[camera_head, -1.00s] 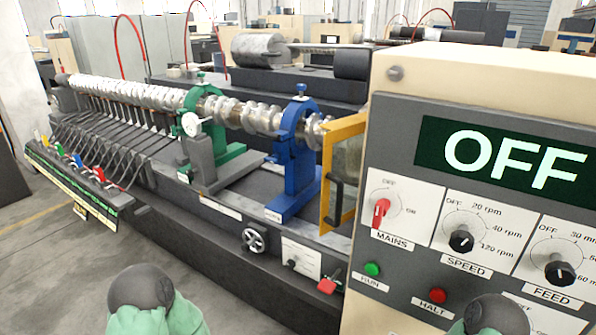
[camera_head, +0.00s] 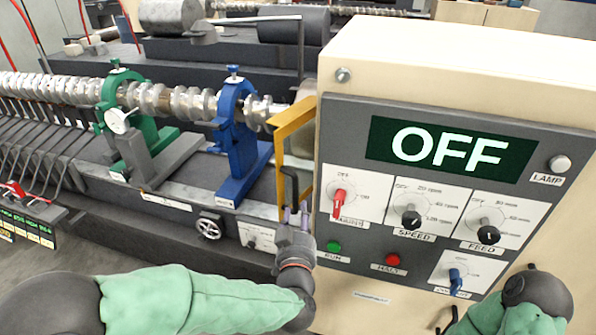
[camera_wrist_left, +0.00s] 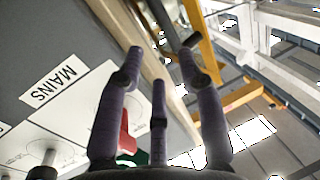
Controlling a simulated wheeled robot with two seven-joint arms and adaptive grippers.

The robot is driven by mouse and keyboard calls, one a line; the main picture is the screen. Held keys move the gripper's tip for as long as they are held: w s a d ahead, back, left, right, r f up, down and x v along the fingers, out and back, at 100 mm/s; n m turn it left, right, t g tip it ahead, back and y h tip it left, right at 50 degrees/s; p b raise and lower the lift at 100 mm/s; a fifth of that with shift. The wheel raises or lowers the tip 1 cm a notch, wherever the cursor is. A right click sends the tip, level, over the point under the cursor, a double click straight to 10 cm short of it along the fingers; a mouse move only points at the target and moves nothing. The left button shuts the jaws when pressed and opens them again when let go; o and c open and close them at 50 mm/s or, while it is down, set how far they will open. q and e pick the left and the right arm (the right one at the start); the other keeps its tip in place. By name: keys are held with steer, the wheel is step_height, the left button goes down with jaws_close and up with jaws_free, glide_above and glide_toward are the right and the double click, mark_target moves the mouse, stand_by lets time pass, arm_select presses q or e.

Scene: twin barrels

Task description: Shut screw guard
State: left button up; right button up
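The screw guard (camera_head: 281,150) is a yellow frame with a dark upright handle. It stands beside the left edge of the control cabinet, at the right end of the shiny screw (camera_head: 190,103). My left gripper (camera_head: 294,212) is just below the handle, in front of the cabinet's left edge. In the left wrist view its purple fingers (camera_wrist_left: 160,62) are spread with nothing between them, and the yellow frame (camera_wrist_left: 205,65) is beyond them at upper right. Contact with the handle cannot be told. My right forearm shows at the lower right; its gripper does not show clearly.
The control panel (camera_head: 345,255) reads OFF, with a red mains knob (camera_head: 339,203) and green and red buttons close to my left gripper. Blue (camera_head: 236,140) and green (camera_head: 122,110) supports hold the screw. A handwheel (camera_head: 209,226) is at left of the gripper.

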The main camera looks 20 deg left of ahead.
mark_target(297, 186)
arm_select(q)
steer(key=x, duration=0.3)
steer(key=r+x, duration=0.1)
steer(key=x, duration=0.3)
steer(key=b+x, duration=0.1)
steer(key=x, duration=0.2)
steer(key=shift+w+a+r, duration=0.2)
steer(key=shift+w+a, duration=0.1)
steer(key=shift+a, duration=0.05)
jaws_close()
